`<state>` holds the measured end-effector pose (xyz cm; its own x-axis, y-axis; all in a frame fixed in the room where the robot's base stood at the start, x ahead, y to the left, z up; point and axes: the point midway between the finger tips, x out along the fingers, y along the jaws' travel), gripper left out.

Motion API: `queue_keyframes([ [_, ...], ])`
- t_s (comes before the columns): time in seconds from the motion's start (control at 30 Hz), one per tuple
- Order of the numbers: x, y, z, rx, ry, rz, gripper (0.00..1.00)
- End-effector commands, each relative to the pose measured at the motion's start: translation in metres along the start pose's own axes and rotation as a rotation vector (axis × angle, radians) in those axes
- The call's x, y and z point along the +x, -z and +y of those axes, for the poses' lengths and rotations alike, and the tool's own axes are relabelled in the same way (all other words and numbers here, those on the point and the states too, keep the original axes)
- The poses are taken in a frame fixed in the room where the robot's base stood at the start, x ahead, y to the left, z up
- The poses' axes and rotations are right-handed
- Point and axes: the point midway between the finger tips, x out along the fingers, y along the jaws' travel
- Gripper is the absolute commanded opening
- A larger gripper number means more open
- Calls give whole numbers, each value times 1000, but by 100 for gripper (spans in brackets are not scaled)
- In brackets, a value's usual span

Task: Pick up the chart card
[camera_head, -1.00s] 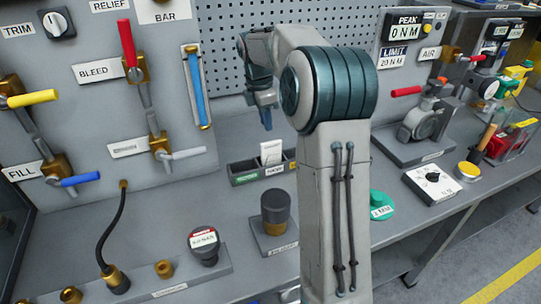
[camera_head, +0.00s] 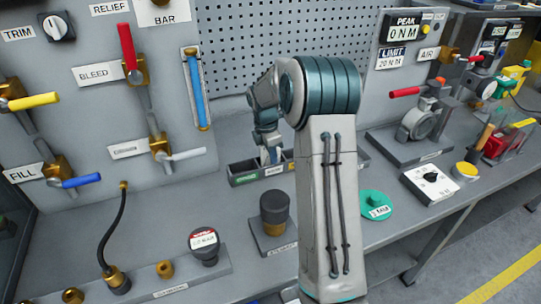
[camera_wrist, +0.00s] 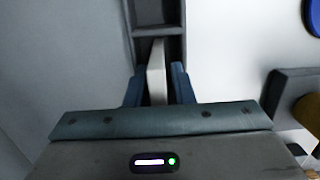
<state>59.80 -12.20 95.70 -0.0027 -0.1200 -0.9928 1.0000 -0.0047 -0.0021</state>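The chart card (camera_wrist: 156,72) is a pale, thin upright piece standing in a compartment of the dark organizer tray (camera_wrist: 183,18). In the wrist view it lies between the two blue fingers of my gripper (camera_wrist: 158,85). The fingers are apart, one on each side of the card, with a narrow gap on the right; contact on the left is unclear. In the head view my gripper (camera_head: 270,154) is down at the tray (camera_head: 244,179) and mostly hides the card.
A dark cylinder on a plate (camera_head: 274,208) stands in front of the tray. A green disc (camera_head: 375,205) lies to the right of my arm. The valve panel (camera_head: 95,120) rises at the left, and a pegboard (camera_head: 300,35) stands behind.

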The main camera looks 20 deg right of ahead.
Motion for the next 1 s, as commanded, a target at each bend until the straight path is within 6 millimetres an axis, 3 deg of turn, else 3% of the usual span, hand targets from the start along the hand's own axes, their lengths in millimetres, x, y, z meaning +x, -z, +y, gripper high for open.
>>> queue_keyframes([
  [0.27,5,0,0,-1,-2,-1,22],
  [0.37,4,0,0,-1,-2,0,0],
  [0.77,2,0,0,-1,-3,0,0],
  [1.0,-20,-3,1,-1,-6,-1,0],
])
